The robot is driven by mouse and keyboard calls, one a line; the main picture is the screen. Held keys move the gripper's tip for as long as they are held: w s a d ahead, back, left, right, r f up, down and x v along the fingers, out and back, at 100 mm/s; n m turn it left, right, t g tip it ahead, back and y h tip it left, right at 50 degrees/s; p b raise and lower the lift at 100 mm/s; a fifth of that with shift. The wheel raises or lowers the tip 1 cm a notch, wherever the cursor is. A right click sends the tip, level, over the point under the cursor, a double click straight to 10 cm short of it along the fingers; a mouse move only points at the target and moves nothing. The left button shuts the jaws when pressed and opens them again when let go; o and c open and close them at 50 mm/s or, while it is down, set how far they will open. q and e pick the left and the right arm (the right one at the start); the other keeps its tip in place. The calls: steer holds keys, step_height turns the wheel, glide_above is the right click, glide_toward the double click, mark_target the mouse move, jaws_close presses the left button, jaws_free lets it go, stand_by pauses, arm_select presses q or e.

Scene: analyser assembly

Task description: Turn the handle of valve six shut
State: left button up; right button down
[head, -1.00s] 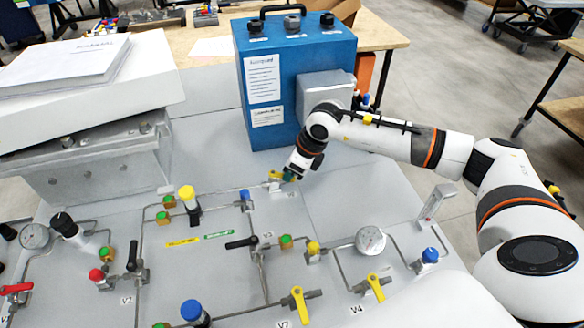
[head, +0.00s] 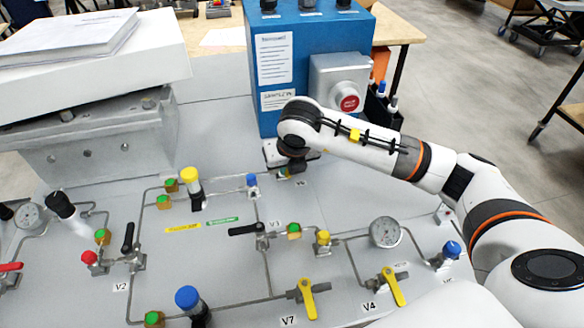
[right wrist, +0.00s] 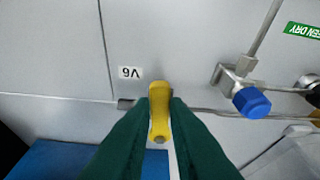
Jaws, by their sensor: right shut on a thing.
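The yellow handle of valve six (right wrist: 159,97) shows in the right wrist view between the two dark fingers of my right gripper (right wrist: 160,125). The fingers are shut on it from both sides. The handle lies roughly square across its thin pipe (right wrist: 205,110). The label V6 (right wrist: 130,72) stands upside down beside it. In the head view my right gripper (head: 288,168) is low over the panel in front of the blue box, and its wrist hides most of the valve. My left gripper is not in view.
The blue box (head: 272,118) with a red button (head: 349,103) stands just behind my right gripper. A blue-capped fitting (head: 252,181) is close on its left. Yellow handles of V7 (head: 307,298) and V4 (head: 392,286) are nearer the front. The panel right of the gripper is fairly clear.

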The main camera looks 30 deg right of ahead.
steer(key=shift+w+a+m+h, duration=0.1)
steer(key=shift+a+m+h, duration=0.2)
steer(key=shift+m, duration=0.2)
steer(key=shift+b, duration=0.3)
steer(key=c, duration=1.4)
jaws_free()
steer(key=shift+r, duration=0.1)
steer(key=v, duration=1.2)
